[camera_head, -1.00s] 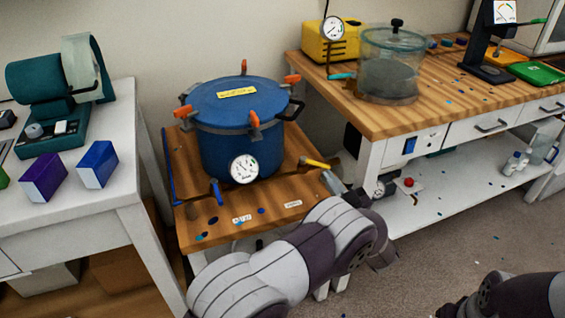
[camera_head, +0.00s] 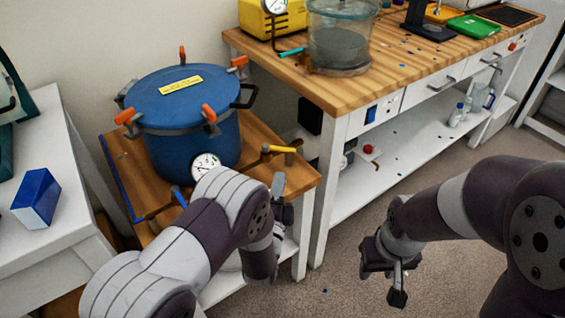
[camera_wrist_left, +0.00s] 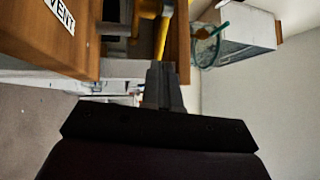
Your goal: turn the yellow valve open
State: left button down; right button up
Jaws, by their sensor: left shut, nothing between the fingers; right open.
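The yellow valve handle (camera_head: 279,149) sits at the right of the wooden stand, beside the blue pressure pot (camera_head: 168,140). It also shows in the left wrist view (camera_wrist_left: 162,38), just beyond the fingertips. My left gripper (camera_head: 278,186) is shut and empty, close in front of and below the handle in the head view; its fingers (camera_wrist_left: 161,72) are together in the wrist view. I cannot tell whether they touch the handle. My right gripper (camera_head: 385,272) is open and empty over the floor. My left arm covers the stand's front.
A gauge (camera_head: 206,166) and a blue valve handle (camera_head: 180,196) are at the pot's front. A wooden-topped workbench (camera_head: 370,95) stands at right, with a clear chamber (camera_head: 338,40) on it. A white table (camera_head: 50,240) with a blue box (camera_head: 36,198) is at left. Floor is free at right.

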aim_at(280, 149)
pick_arm(q)
jog(key=x, duration=0.6)
jog(key=shift+w+b, duration=0.25)
jog(key=shift+b, duration=0.15)
